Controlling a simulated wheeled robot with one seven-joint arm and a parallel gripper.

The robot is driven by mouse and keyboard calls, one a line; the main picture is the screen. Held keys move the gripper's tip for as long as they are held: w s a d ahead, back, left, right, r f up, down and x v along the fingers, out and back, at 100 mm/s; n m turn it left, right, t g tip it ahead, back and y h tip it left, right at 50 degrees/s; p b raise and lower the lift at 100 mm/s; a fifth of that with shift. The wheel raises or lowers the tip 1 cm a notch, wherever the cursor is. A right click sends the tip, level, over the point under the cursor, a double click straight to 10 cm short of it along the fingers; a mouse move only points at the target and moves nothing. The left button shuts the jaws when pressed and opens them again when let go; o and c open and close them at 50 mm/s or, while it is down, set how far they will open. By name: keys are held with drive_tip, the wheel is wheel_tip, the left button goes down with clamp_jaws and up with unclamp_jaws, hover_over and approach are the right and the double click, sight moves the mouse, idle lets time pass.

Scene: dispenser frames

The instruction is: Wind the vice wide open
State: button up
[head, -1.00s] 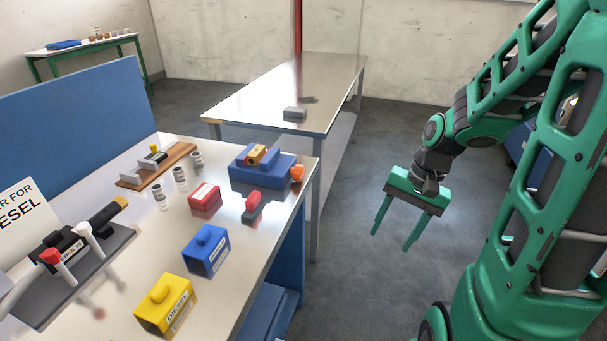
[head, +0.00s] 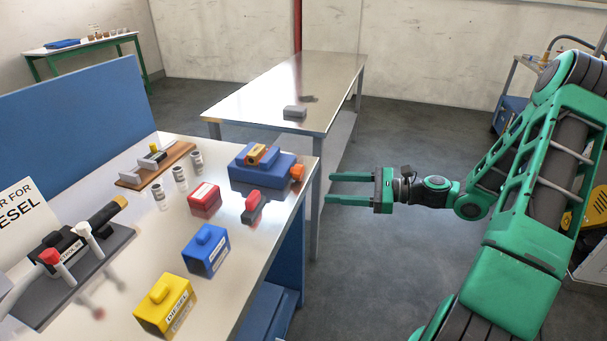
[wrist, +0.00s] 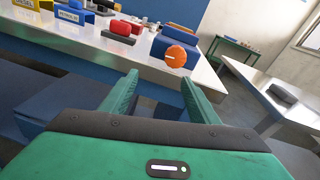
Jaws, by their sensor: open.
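The vice (head: 262,172) is a blue block with jaws on top, at the far right corner of the workbench. A yellow-orange piece sits at its jaws. Its orange round handle (head: 297,173) faces right, toward my arm. In the wrist view the handle (wrist: 176,56) shows just beyond my fingers, with the blue vice body (wrist: 172,40) behind it. My gripper (head: 330,188) is open and empty, off the bench edge, right of the handle and a little lower in the picture. The fingers point left toward the bench and do not touch the handle.
A red-and-grey object (head: 252,207), a red box (head: 205,199), a blue can (head: 207,250) and a yellow can (head: 166,305) stand on the workbench (head: 240,240). A second metal table (head: 270,100) stands behind, with a grey block (head: 295,111). Floor right of the bench is clear.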

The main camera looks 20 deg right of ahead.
sight(303, 172)
drive_tip(key=w+a, duration=0.2)
drive_tip(key=w+a+r+m+t, duration=0.1)
drive_tip(key=w+a, duration=0.1)
drive_tip(key=w, duration=0.1)
drive_tip(key=w+a+m, duration=0.1)
drive_tip(key=w+a, duration=0.1)
drive_tip(key=a, duration=0.1)
drive_tip(key=shift+w+r+t+y, duration=0.3)
drive_tip(key=shift+w+t, duration=0.1)
drive_tip(key=c, duration=1)
